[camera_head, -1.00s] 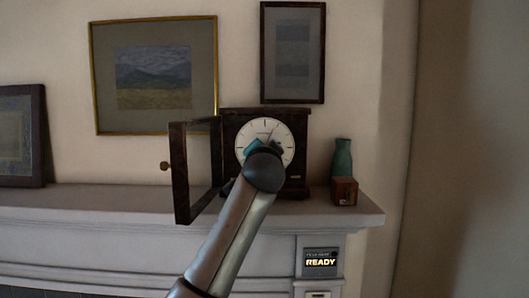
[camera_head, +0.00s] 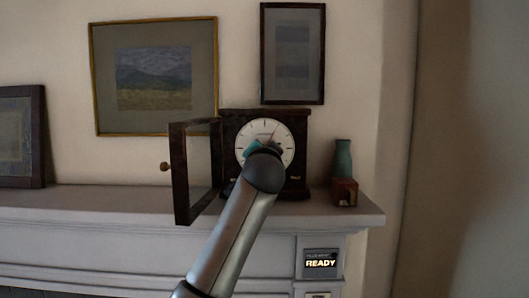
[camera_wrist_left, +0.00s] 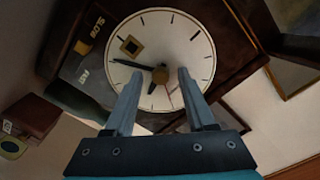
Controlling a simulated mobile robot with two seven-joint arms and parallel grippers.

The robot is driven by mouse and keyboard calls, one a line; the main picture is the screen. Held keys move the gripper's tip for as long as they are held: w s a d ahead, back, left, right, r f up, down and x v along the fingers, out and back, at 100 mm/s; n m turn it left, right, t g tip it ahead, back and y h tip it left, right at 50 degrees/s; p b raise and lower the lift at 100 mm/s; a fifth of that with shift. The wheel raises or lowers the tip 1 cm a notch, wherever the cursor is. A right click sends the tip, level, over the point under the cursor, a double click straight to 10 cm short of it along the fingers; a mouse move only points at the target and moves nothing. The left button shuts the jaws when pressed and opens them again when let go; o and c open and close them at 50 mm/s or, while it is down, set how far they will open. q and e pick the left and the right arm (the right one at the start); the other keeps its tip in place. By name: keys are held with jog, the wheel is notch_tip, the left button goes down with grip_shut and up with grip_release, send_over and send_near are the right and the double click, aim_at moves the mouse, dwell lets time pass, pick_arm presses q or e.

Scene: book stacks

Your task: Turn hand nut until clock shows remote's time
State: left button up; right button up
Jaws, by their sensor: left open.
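The clock (camera_head: 300,118) is a dark wooden case on the mantel with a white dial (camera_head: 284,127). Its framed door (camera_head: 181,175) stands open to the left. In the left wrist view the dial (camera_wrist_left: 192,45) appears rotated, with dark hands, a thin red hand and a small square opening. The brass hand nut (camera_wrist_left: 160,75) is at its centre. My left gripper (camera_wrist_left: 160,74) is open, its fingers on either side of the nut; contact cannot be told. No remote's time is readable. My right gripper is out of view.
Framed pictures hang behind.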

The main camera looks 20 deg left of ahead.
pick_arm(q)
jog(key=b+v, duration=0.3)
jog(key=v, duration=1.2)
jog(key=shift+b, duration=0.3)
jog(key=shift+s, duration=0.1)
